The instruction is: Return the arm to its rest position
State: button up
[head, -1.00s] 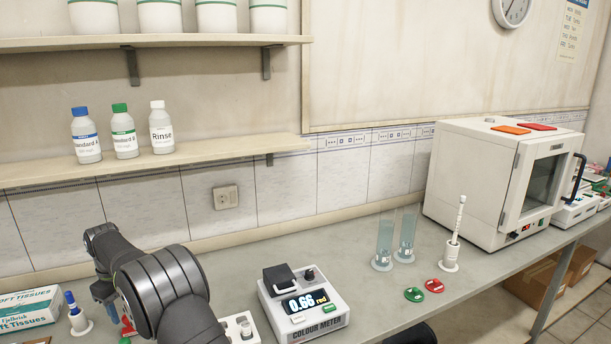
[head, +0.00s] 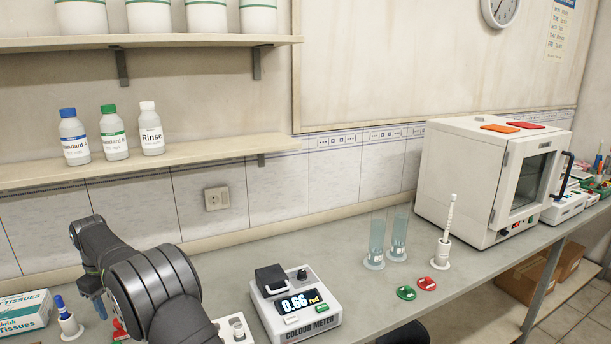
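My dark grey arm rises from the bottom edge at the left of the head view, with its elbow bent over the bench. My gripper (head: 95,298) is partly visible behind the arm, pointing down over the bench at the left. Its fingers are small and partly hidden, so I cannot tell whether they are open or shut, or whether they hold anything.
A blue-capped bottle (head: 68,322) in a white holder and a tissue box (head: 22,312) stand left. Glass cylinders (head: 376,240), red and green discs (head: 426,284) and a white oven (head: 470,185) stand right.

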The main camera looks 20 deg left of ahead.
notch_tip(320, 180, up, 6)
notch_tip(320, 180, down, 12)
jog(key=shift+f, duration=0.1)
notch_tip(320, 180, up, 4)
jog(key=shift+f, duration=0.1)
jog(key=w+d+r, duration=0.7)
jog(key=d, duration=0.2)
jog(key=w+d+r+m, duration=0.1)
jog(key=w+d, duration=0.3)
jog(key=d, duration=0.5)
jog(key=w+d+r+m, duration=0.1)
jog(key=w+d, duration=0.3)
jog(key=d, duration=0.4)
jog(key=w+d+r+m, duration=0.1)
jog(key=w+d, duration=0.3)
jog(key=d, duration=0.5)
jog(key=shift+w+d+r+m, duration=0.3)
jog(key=shift+w+d+m, duration=0.1)
jog(key=shift+m, duration=0.2)
jog(key=d+m, duration=0.3)
jog(key=d, duration=2.2)
jog(key=shift+s+d+f, duration=0.35)
jog(key=shift+s+f, duration=0.05)
jog(key=shift+s, duration=0.05)
